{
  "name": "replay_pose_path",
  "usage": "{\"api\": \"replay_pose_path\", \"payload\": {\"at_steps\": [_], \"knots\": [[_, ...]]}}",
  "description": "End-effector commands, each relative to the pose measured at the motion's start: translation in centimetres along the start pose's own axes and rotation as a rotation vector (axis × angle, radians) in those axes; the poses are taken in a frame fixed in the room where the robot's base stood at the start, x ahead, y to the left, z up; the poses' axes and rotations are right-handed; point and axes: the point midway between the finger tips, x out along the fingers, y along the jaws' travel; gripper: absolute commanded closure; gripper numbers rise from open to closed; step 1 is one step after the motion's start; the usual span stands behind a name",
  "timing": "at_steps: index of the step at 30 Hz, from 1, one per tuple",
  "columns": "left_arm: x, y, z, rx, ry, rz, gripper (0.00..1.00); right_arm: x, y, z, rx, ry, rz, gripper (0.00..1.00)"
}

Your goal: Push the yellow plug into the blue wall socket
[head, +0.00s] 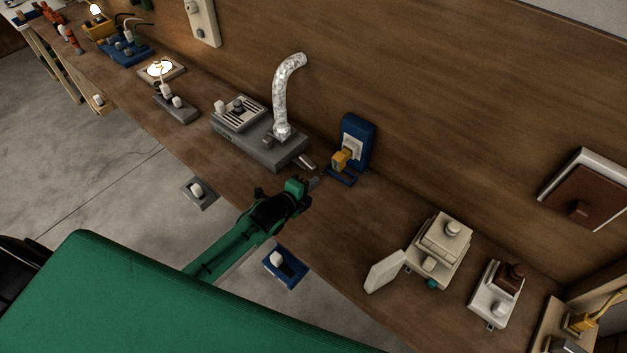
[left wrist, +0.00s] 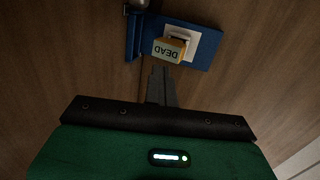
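The yellow plug (head: 341,160) is at the front of the pale socket plate on the blue wall socket (head: 358,133). In the left wrist view the plug (left wrist: 168,51) shows a pale face with the word DEAD, upside down, in front of the blue socket (left wrist: 208,48). I cannot tell how deep the plug sits. My left gripper (head: 314,183) is in front of the plug, a little to its lower left, apart from it in the head view. In the left wrist view its fingers (left wrist: 161,72) are together, with nothing visible between them, pointing at the plug. My right gripper is not in view.
A grey heater-like box (head: 265,148) with a silver duct (head: 285,95) stands left of the socket. A cream device (head: 440,245) and a white-and-brown one (head: 497,290) stand to the right. The bench between socket and cream device is clear.

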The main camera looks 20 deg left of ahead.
Motion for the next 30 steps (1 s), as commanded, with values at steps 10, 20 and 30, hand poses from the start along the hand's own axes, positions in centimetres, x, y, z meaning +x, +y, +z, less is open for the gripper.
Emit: {"api": "replay_pose_path", "payload": {"at_steps": [10, 20, 30], "knots": [[1.4, -0.2, -0.1, 0.001, -0.001, -0.002, 1.0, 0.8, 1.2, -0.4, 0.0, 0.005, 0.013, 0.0], [4.3, -1.1, -0.3, 0.0, -0.001, -0.002, 1.0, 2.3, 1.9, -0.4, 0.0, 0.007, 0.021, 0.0], [5.6, -1.7, -0.3, 0.001, 0.0, -0.001, 1.0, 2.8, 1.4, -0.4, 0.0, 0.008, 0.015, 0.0]]}}
